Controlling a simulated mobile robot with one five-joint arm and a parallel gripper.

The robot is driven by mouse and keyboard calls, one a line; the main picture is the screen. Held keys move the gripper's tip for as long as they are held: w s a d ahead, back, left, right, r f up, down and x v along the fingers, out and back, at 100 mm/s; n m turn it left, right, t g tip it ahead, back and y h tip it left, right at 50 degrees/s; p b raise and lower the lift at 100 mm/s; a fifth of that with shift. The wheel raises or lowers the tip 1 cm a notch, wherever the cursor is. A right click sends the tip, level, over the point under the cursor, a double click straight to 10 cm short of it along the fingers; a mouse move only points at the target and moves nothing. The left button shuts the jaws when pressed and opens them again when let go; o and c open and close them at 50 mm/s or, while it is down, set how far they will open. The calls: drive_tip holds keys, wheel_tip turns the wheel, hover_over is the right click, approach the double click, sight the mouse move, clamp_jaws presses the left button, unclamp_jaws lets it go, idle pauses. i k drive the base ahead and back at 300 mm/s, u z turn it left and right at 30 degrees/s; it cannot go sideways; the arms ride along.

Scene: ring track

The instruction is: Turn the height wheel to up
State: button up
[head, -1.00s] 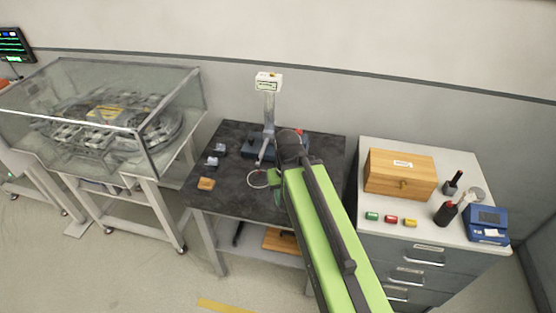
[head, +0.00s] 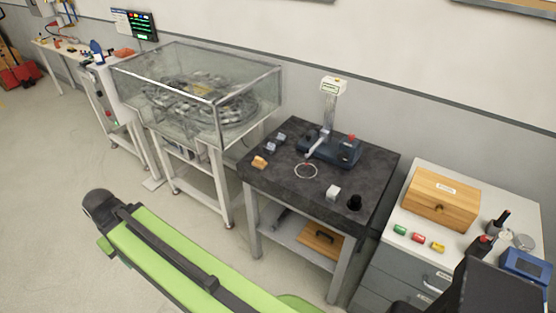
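An instrument stand with a dark blue base (head: 343,154), an upright grey column (head: 328,108) and a white labelled head (head: 333,86) stands at the back of the dark table. A red knob shows at the right of its base. A light arm slants down to the left from the column. I cannot tell which part is the height wheel; it is too small to make out. My green arm crosses the lower left, its dark joint well left of the stand. My gripper's fingers do not show.
The dark table (head: 275,187) also holds a thin ring (head: 306,171), a white block (head: 333,192), a black knob-like piece (head: 355,202) and small blocks at left. A glass case (head: 180,105) stands left, a drawer cabinet with a wooden box (head: 441,199) right.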

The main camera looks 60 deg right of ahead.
sight(343, 156)
drive_tip(key=u, duration=0.6)
drive_tip(key=k, duration=0.8)
drive_tip(key=u, duration=0.45)
drive_tip(key=i, duration=0.55)
drive_tip(key=u, duration=0.1)
drive_tip(key=k, duration=0.55)
drive_tip(key=z, duration=0.05)
